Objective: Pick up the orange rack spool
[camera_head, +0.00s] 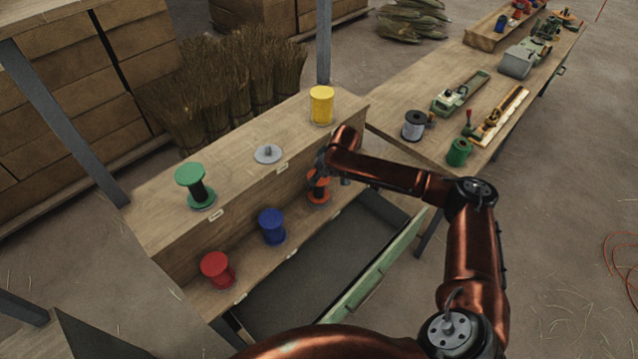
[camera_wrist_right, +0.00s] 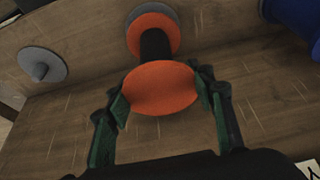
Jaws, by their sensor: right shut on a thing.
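The orange rack spool (camera_head: 318,188) is on the lower step of the wooden rack, at its right end in the head view. It has orange flanges and a dark core. In the right wrist view its near orange flange (camera_wrist_right: 160,88) sits between the fingers of my right gripper (camera_wrist_right: 160,92), and its far end is at a grey disc on the wood. My right gripper (camera_head: 322,166) is shut on the spool; in the head view the wrist partly hides it. My left gripper is not in view.
The wooden rack (camera_head: 150,222) also holds a green spool (camera_head: 195,185), a blue spool (camera_head: 271,225), a red spool (camera_head: 217,269) and a yellow spool (camera_head: 321,104). An empty grey holder (camera_head: 267,153) is on the top step. A workbench (camera_head: 400,140) with tools stands to the right.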

